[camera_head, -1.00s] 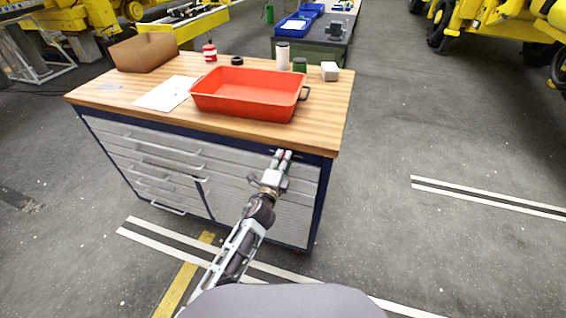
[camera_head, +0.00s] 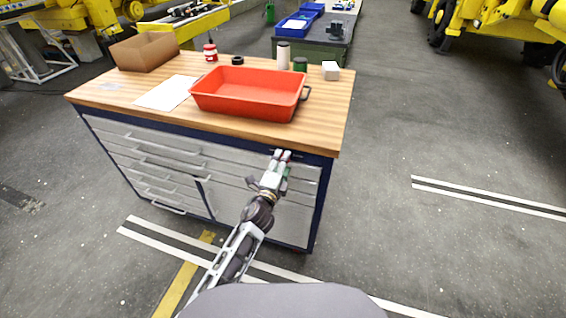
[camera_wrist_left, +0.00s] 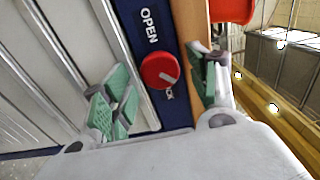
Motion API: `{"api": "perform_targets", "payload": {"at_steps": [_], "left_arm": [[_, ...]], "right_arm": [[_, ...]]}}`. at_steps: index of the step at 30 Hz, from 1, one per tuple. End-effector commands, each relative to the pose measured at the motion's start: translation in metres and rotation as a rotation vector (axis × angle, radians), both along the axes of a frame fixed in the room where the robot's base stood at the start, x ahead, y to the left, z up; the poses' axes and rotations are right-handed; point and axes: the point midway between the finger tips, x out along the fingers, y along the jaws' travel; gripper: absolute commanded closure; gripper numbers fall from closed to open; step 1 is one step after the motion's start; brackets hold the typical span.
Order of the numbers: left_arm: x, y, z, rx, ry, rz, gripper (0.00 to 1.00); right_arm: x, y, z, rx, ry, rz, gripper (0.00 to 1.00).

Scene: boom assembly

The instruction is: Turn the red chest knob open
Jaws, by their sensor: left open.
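The red chest knob (camera_wrist_left: 160,70) is round with a pale pointer mark, on a dark blue strip of the chest (camera_wrist_left: 181,45). White "OPEN" lettering stands above it in the left wrist view; a second label below it is partly hidden, its visible end reading "CK". The mark points to the lower right, towards that label. My left gripper (camera_wrist_left: 161,88) is open, its green-padded fingers on either side of the knob; I cannot tell whether they touch it. In the head view, the left gripper (camera_head: 282,158) is at the chest's upper front and mostly hides the knob. My right gripper is not in view.
The floor to the right is clear.

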Motion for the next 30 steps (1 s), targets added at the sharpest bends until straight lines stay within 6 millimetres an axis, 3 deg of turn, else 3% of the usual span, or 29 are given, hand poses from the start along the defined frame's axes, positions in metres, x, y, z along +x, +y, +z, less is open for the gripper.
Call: {"api": "perform_targets", "payload": {"at_steps": [30], "left_arm": [[-0.084,0.028,-0.001,0.001,0.002,0.001,0.41]], "right_arm": [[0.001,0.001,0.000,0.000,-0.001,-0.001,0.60]]}}
